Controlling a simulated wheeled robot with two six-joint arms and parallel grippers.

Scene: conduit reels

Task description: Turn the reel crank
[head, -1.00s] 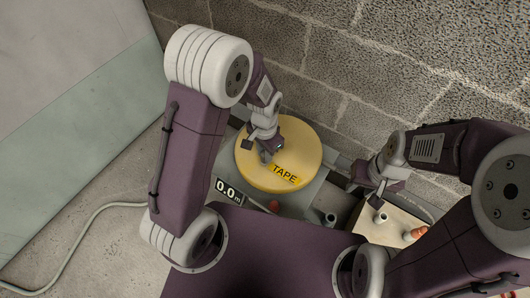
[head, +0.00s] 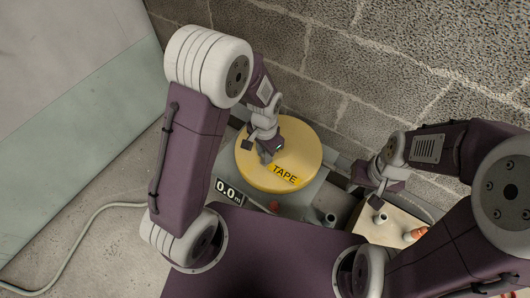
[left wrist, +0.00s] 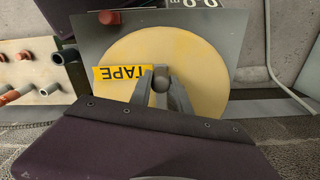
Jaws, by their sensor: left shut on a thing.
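A yellow reel disc (head: 300,155) with a "TAPE" label (head: 284,174) lies flat on a grey panel in the head view. It also fills the middle of the left wrist view (left wrist: 195,58). My left gripper (head: 267,156) is over the disc, left of its middle. In the left wrist view its fingers (left wrist: 161,84) are closed around a small grey knob (left wrist: 160,86), which looks like the crank's handle. The rest of the crank is hidden by the gripper. My right gripper (head: 366,188) hangs to the right of the reel, and its jaws are unclear.
A display reading 0.0 m (head: 228,191) and a red button (head: 274,206) are at the panel's front edge. A pale box (head: 388,231) with pegs stands at right, under my right gripper. A block wall (head: 370,75) is close behind. A cable (head: 85,225) lies on the floor at left.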

